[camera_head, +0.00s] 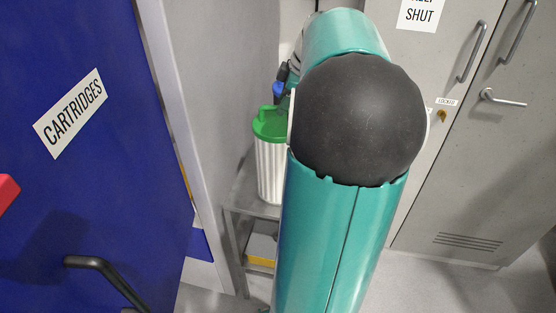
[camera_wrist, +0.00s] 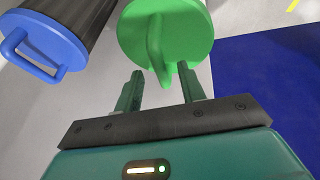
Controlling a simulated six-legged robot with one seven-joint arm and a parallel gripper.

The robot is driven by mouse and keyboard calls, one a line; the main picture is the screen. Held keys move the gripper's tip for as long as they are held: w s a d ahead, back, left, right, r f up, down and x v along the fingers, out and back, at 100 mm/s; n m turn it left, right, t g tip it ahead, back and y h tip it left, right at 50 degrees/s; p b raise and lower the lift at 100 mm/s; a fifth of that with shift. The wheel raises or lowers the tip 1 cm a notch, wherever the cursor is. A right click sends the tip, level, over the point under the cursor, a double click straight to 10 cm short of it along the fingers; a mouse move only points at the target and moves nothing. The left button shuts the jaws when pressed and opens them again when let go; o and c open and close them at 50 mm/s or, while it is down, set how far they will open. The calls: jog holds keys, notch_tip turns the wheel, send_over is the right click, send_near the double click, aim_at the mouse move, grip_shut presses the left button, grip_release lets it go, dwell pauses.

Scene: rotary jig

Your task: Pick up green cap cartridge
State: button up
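The green cap cartridge (camera_head: 270,165) stands upright on a grey shelf, with a ribbed white body and a green cap. In the wrist view its green cap (camera_wrist: 166,32) fills the top middle, with a raised handle across it. My gripper (camera_wrist: 160,85) is open, with its two fingers apart just short of the cap. The handle's near end points toward the gap between the fingers. I cannot tell whether a finger touches the cap.
A blue-capped cartridge (camera_wrist: 45,45) with a dark body is close by on the left in the wrist view. The shelf (camera_head: 242,195) stands beside a grey wall. An open blue door (camera_head: 100,200) labelled CARTRIDGES is at left. Grey cabinet doors (camera_head: 480,170) are at right.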

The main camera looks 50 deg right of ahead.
aim_at(269, 129)
jog(key=x, duration=0.3)
jog(key=shift+w+f, duration=0.1)
jog(key=shift+f, duration=0.05)
grip_shut()
dwell(1.2)
